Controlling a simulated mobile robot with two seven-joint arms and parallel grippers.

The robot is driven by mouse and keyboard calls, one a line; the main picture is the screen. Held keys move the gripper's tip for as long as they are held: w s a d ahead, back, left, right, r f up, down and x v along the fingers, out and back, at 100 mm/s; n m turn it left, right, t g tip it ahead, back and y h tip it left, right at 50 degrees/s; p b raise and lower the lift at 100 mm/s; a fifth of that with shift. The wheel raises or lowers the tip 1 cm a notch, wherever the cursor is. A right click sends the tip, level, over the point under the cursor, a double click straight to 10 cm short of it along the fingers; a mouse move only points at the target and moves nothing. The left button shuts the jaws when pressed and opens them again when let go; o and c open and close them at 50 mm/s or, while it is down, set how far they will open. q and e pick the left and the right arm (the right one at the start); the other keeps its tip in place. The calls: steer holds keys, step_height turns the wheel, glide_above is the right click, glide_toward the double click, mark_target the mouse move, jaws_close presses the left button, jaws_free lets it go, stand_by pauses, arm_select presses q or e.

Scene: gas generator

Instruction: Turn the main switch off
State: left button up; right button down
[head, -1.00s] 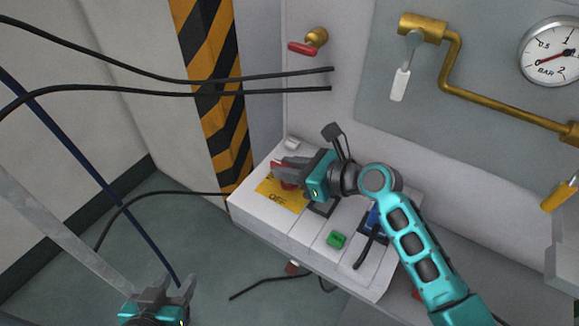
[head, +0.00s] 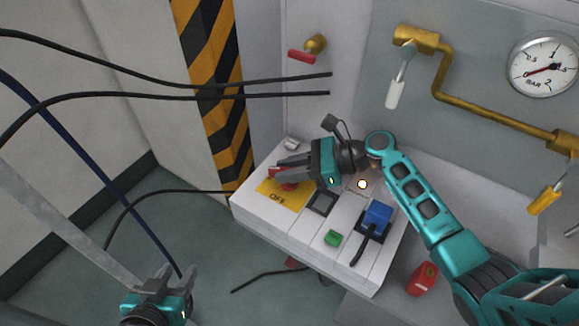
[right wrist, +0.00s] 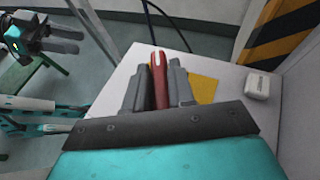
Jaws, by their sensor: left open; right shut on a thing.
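The main switch has a red handle (head: 289,186) on a yellow plate (head: 284,198) marked OFF, at the left end of the white control box. My right gripper (head: 279,170) is shut on the red handle. In the right wrist view the handle (right wrist: 158,80) stands between the two grey fingers, which hide part of its sides. The yellow plate shows beside the right finger there. My left gripper (head: 168,272) is open and empty at the lower left, away from the box; it also shows in the right wrist view (right wrist: 80,40).
The control box (head: 262,221) also carries a green button (head: 333,238), a blue plug (head: 378,215) and a lit lamp (head: 361,184). Black cables (head: 150,90) cross at left. A brass pipe (head: 440,75) and a gauge (head: 543,65) are on the wall behind.

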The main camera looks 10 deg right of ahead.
steer(key=shift+g, duration=0.3)
steer(key=c, duration=1)
jaws_free()
steer(key=shift+c, duration=0.2)
steer(key=shift+t, duration=0.4)
